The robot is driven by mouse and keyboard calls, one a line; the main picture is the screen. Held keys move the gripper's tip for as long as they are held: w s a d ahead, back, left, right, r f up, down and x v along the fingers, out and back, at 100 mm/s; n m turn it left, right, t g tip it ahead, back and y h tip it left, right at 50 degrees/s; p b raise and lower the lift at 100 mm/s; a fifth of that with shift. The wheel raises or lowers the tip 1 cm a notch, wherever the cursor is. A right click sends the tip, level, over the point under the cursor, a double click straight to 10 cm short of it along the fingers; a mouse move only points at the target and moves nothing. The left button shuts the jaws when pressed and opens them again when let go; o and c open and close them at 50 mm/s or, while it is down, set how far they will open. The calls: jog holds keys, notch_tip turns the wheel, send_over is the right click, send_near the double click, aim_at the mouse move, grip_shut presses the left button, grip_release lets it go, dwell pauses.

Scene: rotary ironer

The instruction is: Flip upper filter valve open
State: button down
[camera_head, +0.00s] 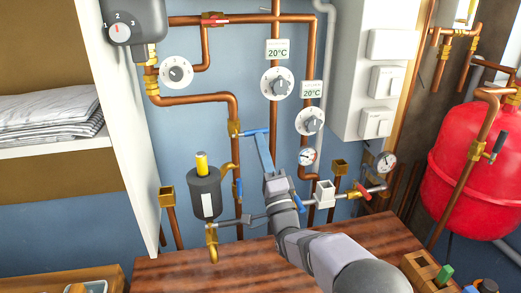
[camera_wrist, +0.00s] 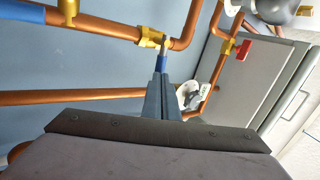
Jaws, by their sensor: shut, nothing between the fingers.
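The upper filter valve (camera_head: 234,128) is a brass body on a copper pipe above the dark filter canister (camera_head: 205,195) with its yellow cap. Its blue lever (camera_head: 248,132) points right, across the vertical pipe run. The valve also shows in the wrist view (camera_wrist: 152,38), where part of its lever (camera_wrist: 162,63) shows just beyond my fingertips. My gripper (camera_head: 259,138) is shut and empty, with its bluish fingers at the outer end of the lever. The fingers (camera_wrist: 162,80) overlap the lever in the wrist view and hide its end; I cannot tell whether they touch it.
Below the upper valve, another blue lever (camera_head: 238,190) stands beside the canister. Round dials (camera_head: 277,83) and copper pipes fill the wall to the right. A red tank (camera_head: 470,165) is at far right. A wooden worktop (camera_head: 185,270) lies below.

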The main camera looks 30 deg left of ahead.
notch_tip(320, 180, up, 6)
jog(key=s+a+n+g+p, duration=0.1)
jog(key=n+g+p, duration=0.6)
jog(key=n, duration=1.2)
jog(key=g, duration=0.4)
jog(key=shift+s+a+r+n+g, duration=0.2)
jog(key=shift+s+a+n+g, duration=0.05)
jog(key=shift+n+g, duration=0.15)
jog(key=b+v, duration=0.2)
jog(key=v, duration=1.2)
jog(key=shift+f+b, duration=0.15)
jog(key=shift+b, duration=0.2)
